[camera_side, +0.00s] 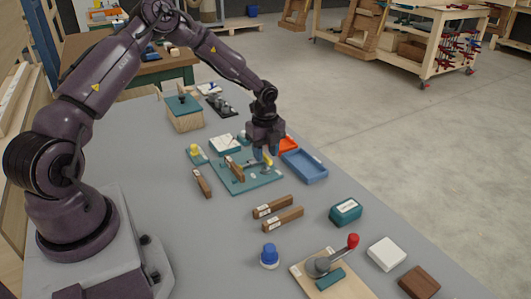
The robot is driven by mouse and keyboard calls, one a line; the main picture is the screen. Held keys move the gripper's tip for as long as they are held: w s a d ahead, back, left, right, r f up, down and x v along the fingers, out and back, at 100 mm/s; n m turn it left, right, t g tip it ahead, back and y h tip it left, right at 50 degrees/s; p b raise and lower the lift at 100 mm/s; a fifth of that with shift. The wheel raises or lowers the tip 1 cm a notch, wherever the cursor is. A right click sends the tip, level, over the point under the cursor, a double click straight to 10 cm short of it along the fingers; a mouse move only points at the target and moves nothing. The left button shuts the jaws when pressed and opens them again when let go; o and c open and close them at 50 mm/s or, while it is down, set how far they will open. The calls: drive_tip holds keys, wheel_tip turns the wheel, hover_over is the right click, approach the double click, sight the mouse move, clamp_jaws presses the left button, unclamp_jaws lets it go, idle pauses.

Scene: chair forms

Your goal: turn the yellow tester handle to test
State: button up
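A teal board (238,181) lies on the grey table and bears a small yellow part (267,162) near its right side, which looks like the tester handle. Its exact angle and any test mark are too small to read. My gripper (264,156) points down over the right side of the board, with its fingertips close to the yellow part. I cannot tell whether they touch it or how far apart they are. A brown piece (234,169) lies on the board left of the gripper.
A yellow knob (194,150) on a small base is left. Brown blocks (272,207), a blue knob (269,256), a teal box (345,211) and a red-tipped lever (352,241) stand in front.

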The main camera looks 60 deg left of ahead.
drive_tip(key=shift+f, duration=0.35)
clamp_jaws()
